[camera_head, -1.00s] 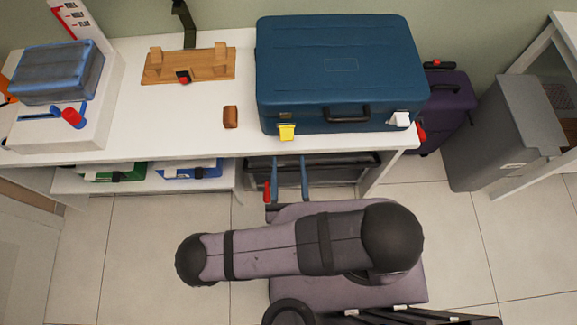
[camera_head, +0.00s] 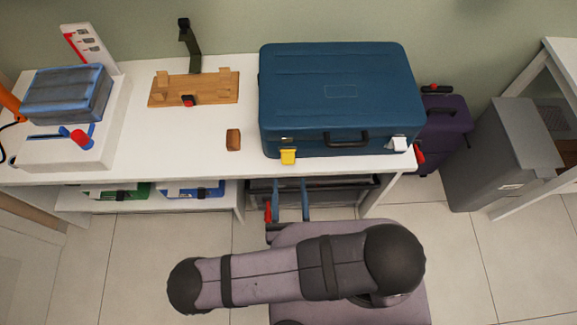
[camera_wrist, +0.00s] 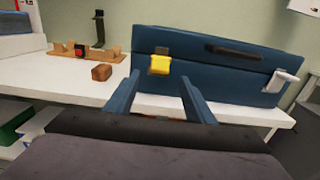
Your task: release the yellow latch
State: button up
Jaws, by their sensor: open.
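The yellow latch (camera_head: 288,157) is on the front face of the blue suitcase (camera_head: 338,90), toward its left end. The suitcase lies closed-looking on the white table. In the wrist view the yellow latch (camera_wrist: 160,64) hangs high on the suitcase front. A white latch (camera_head: 396,144) sits near the right end, and a dark handle (camera_head: 348,138) lies between them. My gripper (camera_wrist: 160,92) is open and empty, its two blue fingers spread, apart from the latch. In the head view my gripper (camera_head: 288,208) is in front of and below the table edge.
A small brown block (camera_head: 233,139) and a wooden stand (camera_head: 196,88) are on the table left of the suitcase. A purple suitcase (camera_head: 442,130) and a grey bin (camera_head: 505,155) stand right of the table. The tabletop left of the latch is mostly clear.

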aim_at(288, 163)
jog(key=shift+w+p, duration=1.1)
jog(key=shift+w, duration=2.25)
